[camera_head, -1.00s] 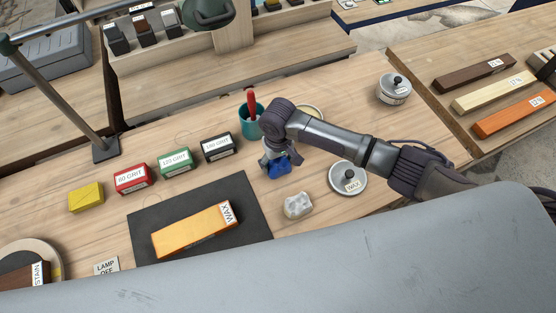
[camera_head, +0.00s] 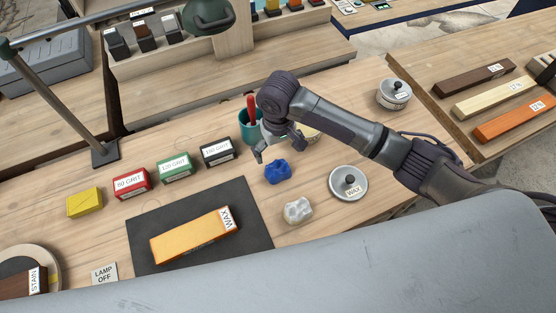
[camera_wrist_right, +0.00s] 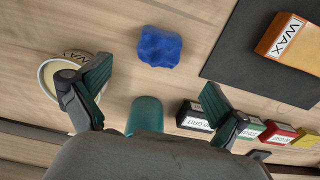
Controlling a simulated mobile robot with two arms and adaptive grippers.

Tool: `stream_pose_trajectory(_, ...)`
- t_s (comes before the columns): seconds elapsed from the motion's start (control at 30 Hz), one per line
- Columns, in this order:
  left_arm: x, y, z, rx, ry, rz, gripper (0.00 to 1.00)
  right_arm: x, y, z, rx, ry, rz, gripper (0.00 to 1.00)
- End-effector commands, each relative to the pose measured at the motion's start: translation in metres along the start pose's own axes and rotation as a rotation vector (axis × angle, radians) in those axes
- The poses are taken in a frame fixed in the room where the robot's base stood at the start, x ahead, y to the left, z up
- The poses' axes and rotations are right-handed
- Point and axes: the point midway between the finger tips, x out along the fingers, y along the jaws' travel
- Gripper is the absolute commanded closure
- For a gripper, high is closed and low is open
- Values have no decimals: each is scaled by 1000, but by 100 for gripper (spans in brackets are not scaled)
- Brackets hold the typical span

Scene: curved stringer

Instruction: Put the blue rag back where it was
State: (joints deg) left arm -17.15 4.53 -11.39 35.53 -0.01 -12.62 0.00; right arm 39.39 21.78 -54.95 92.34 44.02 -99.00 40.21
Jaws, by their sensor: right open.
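The blue rag (camera_head: 278,171) lies crumpled on the wooden bench, between the teal cup and the white rag. My right gripper (camera_head: 279,151) is open and empty, just behind and above the blue rag in the head view. In the right wrist view, the blue rag (camera_wrist_right: 159,47) lies beyond the spread fingertips (camera_wrist_right: 155,82), apart from them, with bare wood around it. My left gripper does not show in either view.
The teal cup (camera_head: 246,131) with a red handle and an open wax tin (camera_wrist_right: 58,78) stand close to my right gripper.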

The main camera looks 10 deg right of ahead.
Motion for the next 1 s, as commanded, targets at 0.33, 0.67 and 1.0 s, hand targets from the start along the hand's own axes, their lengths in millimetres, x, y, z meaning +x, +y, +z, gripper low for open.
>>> stream_pose_trajectory(0.33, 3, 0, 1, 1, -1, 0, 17, -32, 0, 0, 1, 0, 0, 1)
stream_pose_trajectory(0.67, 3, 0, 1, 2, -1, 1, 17, -33, 0, 0, 0, 0, 0, 1)
stream_pose_trajectory(1.0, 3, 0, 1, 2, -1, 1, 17, -32, 0, 0, 0, -1, 0, 1)
